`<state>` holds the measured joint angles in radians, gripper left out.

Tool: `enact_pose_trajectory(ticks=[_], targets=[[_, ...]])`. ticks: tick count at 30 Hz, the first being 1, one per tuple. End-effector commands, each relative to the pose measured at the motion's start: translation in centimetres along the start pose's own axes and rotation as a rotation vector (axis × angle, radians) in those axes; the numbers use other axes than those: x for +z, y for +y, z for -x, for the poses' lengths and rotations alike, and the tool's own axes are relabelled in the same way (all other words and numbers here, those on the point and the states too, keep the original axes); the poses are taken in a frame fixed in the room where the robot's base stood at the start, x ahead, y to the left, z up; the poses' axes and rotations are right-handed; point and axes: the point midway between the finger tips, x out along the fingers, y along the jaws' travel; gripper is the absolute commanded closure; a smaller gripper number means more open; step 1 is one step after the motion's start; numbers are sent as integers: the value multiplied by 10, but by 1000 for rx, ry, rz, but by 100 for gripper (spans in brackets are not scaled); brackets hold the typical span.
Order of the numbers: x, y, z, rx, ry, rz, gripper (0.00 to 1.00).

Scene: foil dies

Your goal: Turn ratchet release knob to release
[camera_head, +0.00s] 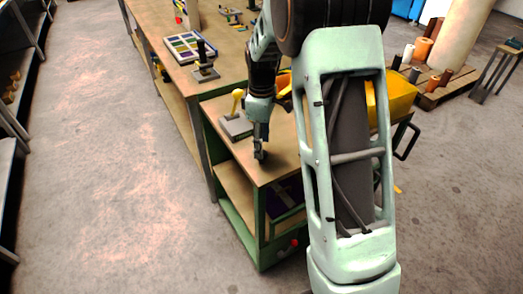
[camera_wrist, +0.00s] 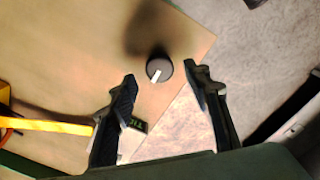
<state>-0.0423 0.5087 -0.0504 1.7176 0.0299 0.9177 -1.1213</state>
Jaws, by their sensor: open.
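A round black knob (camera_wrist: 158,69) with a white pointer mark shows in the wrist view, near the corner of the wooden bench top. The white mark points toward the lower left of that picture. My gripper (camera_wrist: 161,77) is open, with one finger to each side of the knob and neither visibly touching it. How far the fingertips are above the knob is hard to tell. In the head view my gripper (camera_head: 259,153) points down over the near end of the green-framed bench (camera_head: 283,160). I cannot make out the knob there.
A grey plate with a yellow-topped lever (camera_head: 238,122) stands left of my gripper on the bench. A yellow object (camera_head: 392,98) is partly hidden behind my arm. A yellow strip (camera_wrist: 50,126) shows at left in the wrist view. The floor to the left is clear.

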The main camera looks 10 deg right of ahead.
Motion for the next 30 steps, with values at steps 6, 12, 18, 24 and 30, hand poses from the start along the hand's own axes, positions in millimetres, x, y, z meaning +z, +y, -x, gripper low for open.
enact_pose_trajectory(ticks=[6,12,18,24,30], targets=[[0,0,-29,-1,1,-1,55],[0,0,-37,0,1,-1,55],[0,0,-36,1,1,-2,55],[0,0,-36,1,1,-2,77],[0,0,-36,1,2,-2,96]])
